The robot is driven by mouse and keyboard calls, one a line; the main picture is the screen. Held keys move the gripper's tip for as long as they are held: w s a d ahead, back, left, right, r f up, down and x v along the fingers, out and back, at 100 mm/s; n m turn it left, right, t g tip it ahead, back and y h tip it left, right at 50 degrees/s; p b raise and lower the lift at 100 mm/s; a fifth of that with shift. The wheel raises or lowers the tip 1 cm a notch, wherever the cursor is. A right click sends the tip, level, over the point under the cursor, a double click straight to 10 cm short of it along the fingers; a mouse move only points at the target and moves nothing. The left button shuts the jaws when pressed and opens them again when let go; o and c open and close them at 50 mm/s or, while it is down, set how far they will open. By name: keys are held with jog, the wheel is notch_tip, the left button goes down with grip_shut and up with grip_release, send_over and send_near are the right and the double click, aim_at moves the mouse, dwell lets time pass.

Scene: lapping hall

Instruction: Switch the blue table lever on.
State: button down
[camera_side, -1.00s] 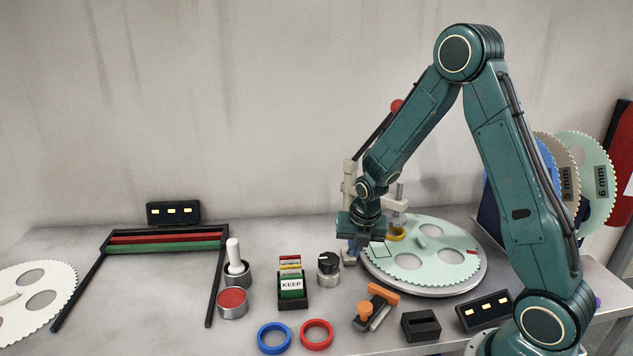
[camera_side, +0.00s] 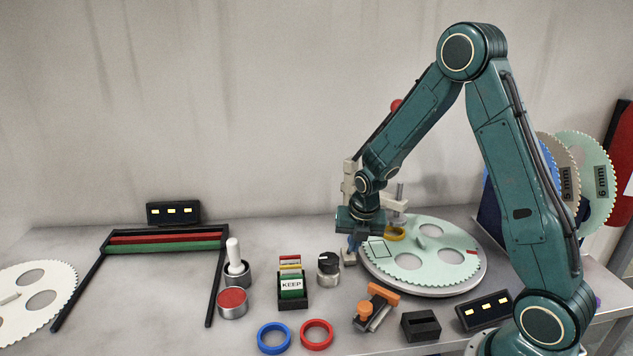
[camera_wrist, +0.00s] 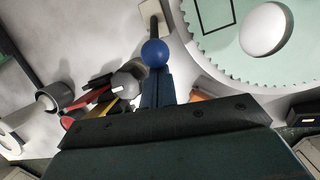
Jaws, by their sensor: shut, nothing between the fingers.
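The blue lever's round knob (camera_wrist: 154,52) shows in the wrist view, right at the tips of my gripper (camera_wrist: 157,72). Whether they touch, I cannot tell. A pale base (camera_wrist: 150,14) lies beyond the knob. In the side view my gripper (camera_side: 358,238) points down at the left edge of the pale green toothed disc. Its fingers are together and empty. The lever's blue part (camera_side: 351,246) shows just under the hand, above a small pale base (camera_side: 349,258). The hand hides part of the lever.
The toothed disc (camera_side: 455,262) stands close on the right. A black-topped knob (camera_side: 328,264) and the KEEP card box (camera_side: 292,290) are to the left. An orange-handled tool (camera_side: 378,303) lies in front.

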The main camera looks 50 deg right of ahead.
jog(key=w+d+r, duration=0.1)
jog(key=w+d, duration=0.2)
jog(key=w+d+r, duration=0.1)
jog(key=shift+w+d+r, duration=0.3)
jog(key=shift+w+d, duration=0.1)
jog(key=w+d+f+g, duration=0.1)
jog(key=w+d, duration=0.3)
jog(key=shift+d+y, duration=0.25)
jog(key=shift+y, duration=0.15)
jog(key=shift+f, duration=0.1)
dwell(0.5)
jog(key=s+a+r, duration=0.3)
jog(key=a, duration=0.1)
jog(key=w+d+r, duration=0.5)
jog(key=w+d, duration=0.1)
jog(key=shift+r+g+y, duration=0.2)
jog(key=shift+g+y, duration=0.1)
dwell(0.7)
